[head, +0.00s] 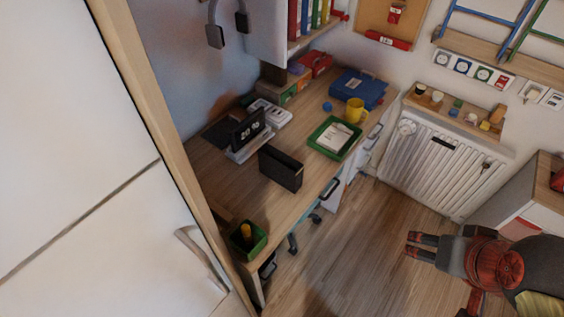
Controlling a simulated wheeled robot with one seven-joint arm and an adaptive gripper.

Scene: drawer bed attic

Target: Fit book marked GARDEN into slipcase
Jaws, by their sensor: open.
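A black, narrow, upright box (281,170), which looks like the slipcase, stands on the wooden desk near its front edge. I cannot read GARDEN on anything. Several upright books (305,18) in red, blue, green and yellow stand on the shelf at the top; their markings are too small to read. A white booklet or pad (335,136) lies in the green tray (345,153) on the desk. My gripper (408,245) is open and empty at the lower right, above the floor, well apart from the desk and the box.
A radiator (440,165) lines the wall. A white cabinet (70,120) fills the left. Floor (350,240) before the desk is clear.

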